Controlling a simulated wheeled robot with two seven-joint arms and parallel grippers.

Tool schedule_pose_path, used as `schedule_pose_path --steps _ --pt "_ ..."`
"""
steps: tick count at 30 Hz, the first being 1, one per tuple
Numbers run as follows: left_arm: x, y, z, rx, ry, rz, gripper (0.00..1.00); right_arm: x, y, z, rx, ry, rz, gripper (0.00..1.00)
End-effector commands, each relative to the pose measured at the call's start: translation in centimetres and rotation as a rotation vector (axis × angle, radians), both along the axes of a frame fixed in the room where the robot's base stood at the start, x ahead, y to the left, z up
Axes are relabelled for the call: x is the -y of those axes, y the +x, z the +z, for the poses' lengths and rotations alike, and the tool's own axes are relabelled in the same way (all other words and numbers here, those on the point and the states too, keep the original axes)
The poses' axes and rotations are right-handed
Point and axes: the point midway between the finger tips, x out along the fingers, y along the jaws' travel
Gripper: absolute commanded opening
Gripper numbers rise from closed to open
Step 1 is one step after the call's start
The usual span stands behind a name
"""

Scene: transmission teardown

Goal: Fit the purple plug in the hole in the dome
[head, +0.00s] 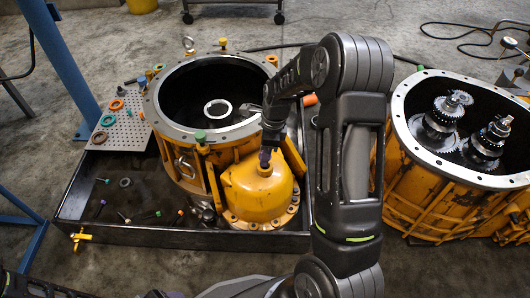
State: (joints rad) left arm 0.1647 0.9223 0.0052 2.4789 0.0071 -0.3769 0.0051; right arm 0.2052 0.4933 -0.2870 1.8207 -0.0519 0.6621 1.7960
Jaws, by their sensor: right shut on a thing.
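The yellow dome (258,195) stands in the black tray, against the front right of the large round housing. My right gripper (267,146) points down over the top of the dome and is shut on the purple plug (265,155). The plug is upright, just above or at the hole in the dome's top. I cannot tell whether its lower end is inside the hole. The hole is largely hidden by the plug and gripper. My left gripper is not in view.
The open housing (160,110) stands behind the dome. A second housing with gears (408,140) is at the right. The black tray (190,236) holds small loose parts at its left. A perforated plate (128,133) carries coloured rings. A blue stand (62,65) rises at the left.

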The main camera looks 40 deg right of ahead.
Motion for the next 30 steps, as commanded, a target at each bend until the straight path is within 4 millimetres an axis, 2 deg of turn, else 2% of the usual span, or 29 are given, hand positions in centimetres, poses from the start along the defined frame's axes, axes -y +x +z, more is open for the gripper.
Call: schedule_pose_path --steps 11,30 --pt "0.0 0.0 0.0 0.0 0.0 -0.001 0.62 0.0 0.0 -0.1 0.0 0.0 0.0 0.0" --pt "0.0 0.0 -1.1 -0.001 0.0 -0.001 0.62 0.0 0.0 -2.8 0.0 0.0 -0.001 0.0"
